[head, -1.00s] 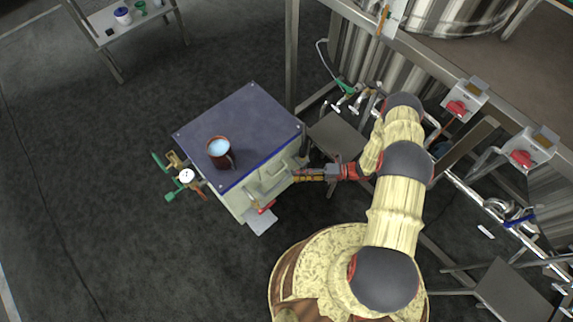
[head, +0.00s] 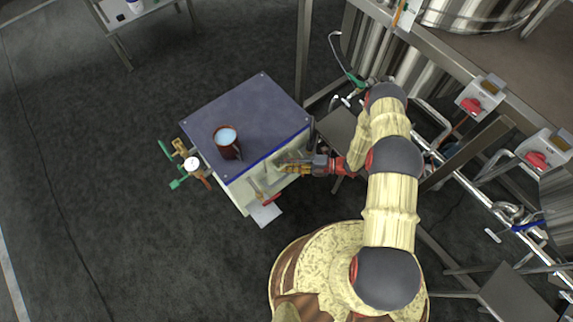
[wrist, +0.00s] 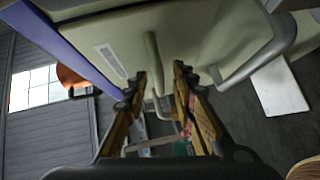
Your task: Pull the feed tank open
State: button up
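A cream box with a dark blue top (head: 262,108), which looks like the feed tank, stands on the floor left of my arm. Its front face (wrist: 205,35) carries a white label and bar handles. One bar handle (wrist: 152,55) appears between my fingers in the wrist view, and a larger grey one (wrist: 262,52) is to its right. My gripper (head: 284,167) is at this front face, its fingers spread apart in the wrist view (wrist: 158,76). I cannot tell whether either finger touches the handle.
A brown mug (head: 227,145) with pale contents stands on the blue top. Valves and a gauge (head: 192,163) stick out on the box's left. A steel frame with red switches (head: 470,105) is at the right. Floor at left is clear.

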jog(key=shift+c, duration=1.3)
jog(key=c, duration=0.4)
grip_shut()
